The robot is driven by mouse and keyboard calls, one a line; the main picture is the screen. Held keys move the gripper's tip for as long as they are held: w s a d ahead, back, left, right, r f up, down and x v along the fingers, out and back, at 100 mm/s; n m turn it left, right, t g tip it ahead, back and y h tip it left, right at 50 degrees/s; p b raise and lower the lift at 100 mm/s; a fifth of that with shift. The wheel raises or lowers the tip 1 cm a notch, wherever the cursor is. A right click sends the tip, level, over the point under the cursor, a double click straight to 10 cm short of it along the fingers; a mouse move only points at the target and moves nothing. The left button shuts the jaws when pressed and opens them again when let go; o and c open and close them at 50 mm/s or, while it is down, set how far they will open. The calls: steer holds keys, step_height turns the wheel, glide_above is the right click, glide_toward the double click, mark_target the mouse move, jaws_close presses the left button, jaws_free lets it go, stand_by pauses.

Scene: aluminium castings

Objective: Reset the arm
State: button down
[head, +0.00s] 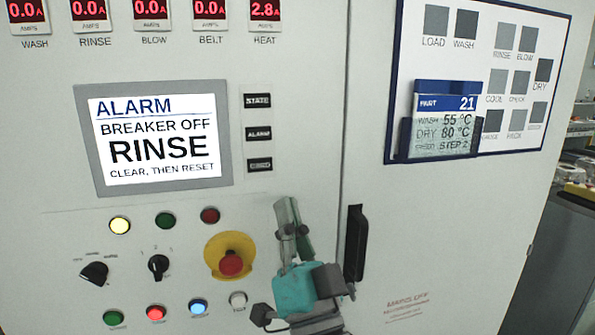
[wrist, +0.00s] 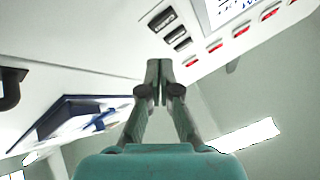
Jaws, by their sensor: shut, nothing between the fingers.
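My gripper (head: 290,215) is teal with grey fingers and points up in front of the white control cabinet, between the red emergency stop button (head: 231,263) and the black door handle (head: 355,243). Its fingers are together and hold nothing. In the wrist view my gripper (wrist: 158,65) also shows its fingertips meeting, with the cabinet beyond. The cabinet screen (head: 160,140) reads ALARM, BREAKER OFF, RINSE, CLEAR, THEN RESET. My gripper appears apart from the panel, though the exact gap is hard to tell.
A lit yellow lamp (head: 120,225), a lit blue button (head: 198,307) and black rotary knobs (head: 95,273) are on the panel. A part card (head: 443,122) sits in a holder on the door. Red current displays (head: 91,10) run along the top. A grey counter (head: 575,215) stands at right.

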steer(key=s+d+f+n+g+h, duration=0.15)
steer(key=s+d+f, duration=0.25)
steer(key=f, duration=0.7)
steer(key=s+d+f+g+h, duration=0.15)
steer(key=s+d+f, duration=0.3)
steer(key=f, duration=0.55)
steer(key=s+d+f+g+h, duration=0.1)
steer(key=s+d+f+h, duration=0.2)
steer(key=f, duration=0.8)
steer(key=s+d+f+g+h, duration=0.1)
steer(key=s+d+f, duration=0.2)
steer(key=s, duration=0.6)
steer(key=s+d+f+g+h, duration=0.1)
steer(key=s+d+f+g, duration=0.1)
steer(key=s, duration=0.7)
steer(key=s+d+f+g, duration=0.2)
steer(key=s+d+f, duration=0.2)
steer(key=s, duration=0.5)
step_height(320, 180, down, 2)
steer(key=shift+s+d+f+n+h, duration=0.15)
steer(key=shift+s+f+n+h, duration=0.1)
steer(key=shift+n+h, duration=0.2)
